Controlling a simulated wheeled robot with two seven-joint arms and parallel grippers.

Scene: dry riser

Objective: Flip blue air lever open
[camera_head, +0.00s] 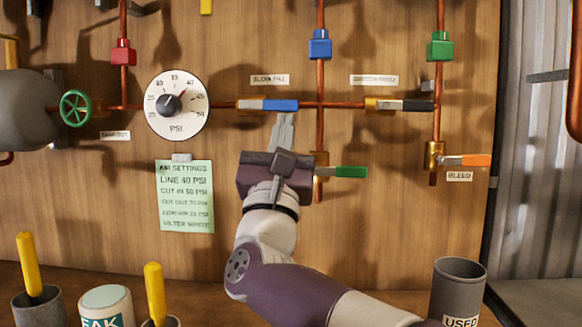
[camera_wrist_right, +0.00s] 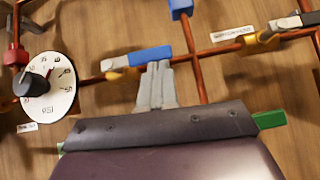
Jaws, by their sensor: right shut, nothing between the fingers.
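The blue lever (camera_head: 280,105) sits on a valve on the horizontal copper pipe and lies along that pipe, its blue end to the right. It also shows in the right wrist view (camera_wrist_right: 151,56). My right gripper (camera_head: 283,118) has its fingers shut together, empty, pointing up just below the blue end. In the wrist view the fingertips (camera_wrist_right: 158,66) overlap the lever's lower right edge; I cannot tell whether they touch it. My left gripper is not in view.
A black lever (camera_head: 412,105) lies on the same pipe to the right. A green lever (camera_head: 351,172) is close to my right gripper, and an orange lever (camera_head: 472,160) is farther right. A pressure gauge (camera_head: 193,110) is to the left. Cups stand along the front.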

